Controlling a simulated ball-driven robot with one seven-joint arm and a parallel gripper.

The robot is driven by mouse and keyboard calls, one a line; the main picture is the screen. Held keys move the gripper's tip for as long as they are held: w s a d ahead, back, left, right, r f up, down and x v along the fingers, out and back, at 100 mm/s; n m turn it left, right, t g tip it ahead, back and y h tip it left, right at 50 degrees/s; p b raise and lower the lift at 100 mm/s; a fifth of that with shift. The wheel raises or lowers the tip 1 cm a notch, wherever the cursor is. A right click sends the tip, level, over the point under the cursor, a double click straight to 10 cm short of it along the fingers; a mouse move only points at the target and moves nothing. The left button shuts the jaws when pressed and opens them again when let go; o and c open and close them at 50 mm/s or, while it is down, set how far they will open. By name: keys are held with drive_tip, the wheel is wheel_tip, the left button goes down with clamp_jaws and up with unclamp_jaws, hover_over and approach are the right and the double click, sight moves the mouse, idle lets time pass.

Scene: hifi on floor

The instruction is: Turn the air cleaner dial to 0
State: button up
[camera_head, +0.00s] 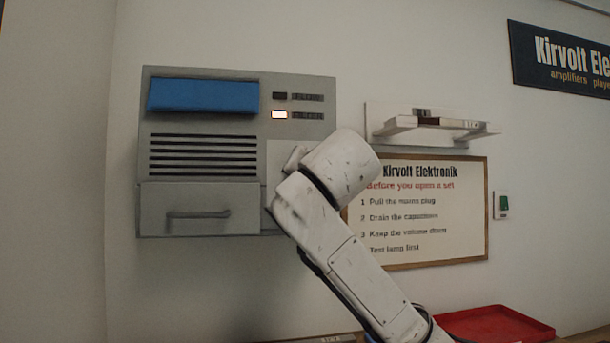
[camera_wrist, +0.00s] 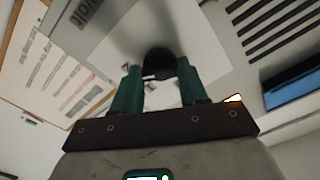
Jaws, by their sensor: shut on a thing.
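The air cleaner (camera_head: 300,90) is a grey wall box with a blue panel, dark vent slots and a drawer with a handle. Its dial (camera_wrist: 160,63) is a black round knob on a pale plate in the wrist view. My gripper (camera_wrist: 158,80) has two green fingers, one on each side of the knob, and is shut on it. A pale pointer mark shows on the knob's near side; I cannot tell which number it points to. In the head view my arm hides the dial and the fingers. Of two small lamps on the box, the lower one (camera_head: 279,114) is lit.
A white shelf (camera_head: 395,126) with a flat item on it and a framed notice board (camera_head: 470,215) are on the wall right of the box. A red tray (camera_head: 497,322) lies at the lower right.

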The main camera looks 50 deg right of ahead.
drive_tip(key=shift+f+n, duration=0.1)
drive_tip(key=shift+n, duration=0.2)
drive_tip(key=n+p, duration=0.1)
drive_tip(key=n, duration=2.2)
drive_tip(key=shift+n, duration=0.3)
idle(0.4)
drive_tip(key=o, duration=1.1)
drive_tip(key=b+v, duration=0.3)
drive_tip(key=v, duration=0.7)
drive_tip(key=shift+s+a, duration=0.3)
